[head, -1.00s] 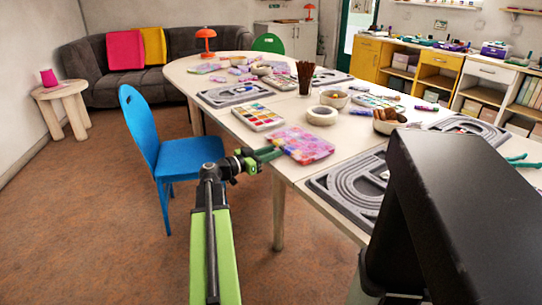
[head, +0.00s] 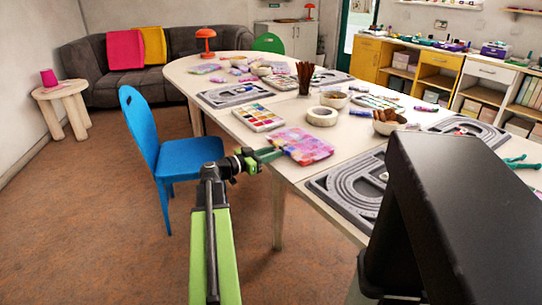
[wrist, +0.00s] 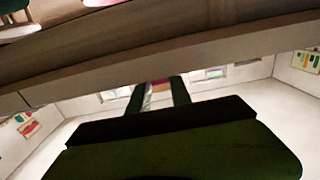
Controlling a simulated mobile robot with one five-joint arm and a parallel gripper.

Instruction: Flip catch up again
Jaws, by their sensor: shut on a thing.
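A flat pink and purple patterned box (head: 303,146) lies on the long table, close to its left edge. My gripper (head: 272,153) reaches in from the left at about table height, with its green fingers at the box's near left side. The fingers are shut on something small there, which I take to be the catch. The catch itself is too small and too covered to make out, so I cannot tell whether it is up or down. In the wrist view my two dark fingers (wrist: 158,93) stand close together with a small pinkish and yellow patch between them.
The table edge (wrist: 130,72) crosses the wrist view just above my fingers. A blue chair (head: 165,150) stands left of my arm.

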